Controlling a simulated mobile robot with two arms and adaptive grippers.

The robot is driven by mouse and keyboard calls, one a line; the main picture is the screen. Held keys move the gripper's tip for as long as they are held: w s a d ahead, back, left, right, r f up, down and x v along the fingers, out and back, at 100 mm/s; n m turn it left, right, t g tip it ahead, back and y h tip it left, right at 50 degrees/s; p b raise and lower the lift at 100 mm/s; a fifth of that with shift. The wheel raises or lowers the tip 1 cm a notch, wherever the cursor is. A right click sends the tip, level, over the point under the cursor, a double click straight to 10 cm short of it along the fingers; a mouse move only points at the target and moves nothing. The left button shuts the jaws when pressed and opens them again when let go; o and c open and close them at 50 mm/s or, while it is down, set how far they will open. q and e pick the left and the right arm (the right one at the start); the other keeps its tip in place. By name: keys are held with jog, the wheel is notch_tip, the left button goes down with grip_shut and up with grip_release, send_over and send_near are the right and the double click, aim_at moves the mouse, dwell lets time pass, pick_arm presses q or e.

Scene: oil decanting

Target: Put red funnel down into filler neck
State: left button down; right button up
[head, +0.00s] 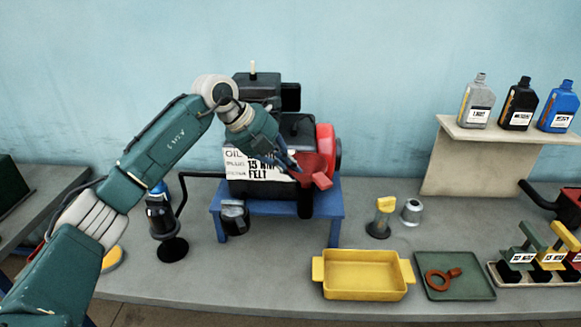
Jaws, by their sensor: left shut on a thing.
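The red funnel (312,166) is in front of the right side of a black engine (254,187), with its tab toward the lower right. My left gripper (292,167) reaches in from the upper left and is shut on the funnel. The funnel's spout is hard to make out, so I cannot tell whether it touches the engine. I cannot make out the filler neck; the arm and funnel cover part of the engine. My right gripper is not in view.
The engine stands on a blue stand (337,205), with a red round cover (326,140) on its right. A yellow tray (362,273) and a dark green tray (474,288) with a brown-red ring tool (437,279) lie in front. Several bottles stand on a shelf (452,133) at right.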

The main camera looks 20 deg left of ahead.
pick_arm(q)
jog(key=shift+f+b, duration=0.4)
jog(key=shift+f, duration=0.3)
jog(key=c, duration=1.9)
grip_release()
jog(key=shift+o, duration=0.2)
jog(key=v, duration=1.2)
jog(key=shift+a, duration=0.1)
